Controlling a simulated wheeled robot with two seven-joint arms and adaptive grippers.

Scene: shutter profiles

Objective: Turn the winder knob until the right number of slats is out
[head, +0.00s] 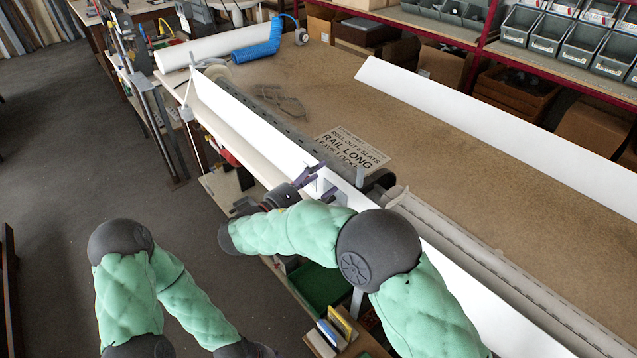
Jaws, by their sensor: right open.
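My right gripper (319,181) has purple fingers, spread open, in the middle of the head view at the near edge of the long white rail (268,127). A small pale part shows close to the fingers; I cannot tell if it is the winder knob, or if the fingers touch it. A dark grey slatted strip (290,134) lies along the far side of the white rail. A dark roll (379,181) sits right of the gripper. A printed card (352,149) mentions slats and "RAIL LONG"; its number is too small to read surely. My left gripper is out of view.
A long white panel (500,125) lies on the brown bench (310,85). A pale ribbed profile (470,250) runs to the lower right. A blue coiled hose (260,46) and a white roll (205,46) lie at the back. Grey bins (550,34) stand on the shelf.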

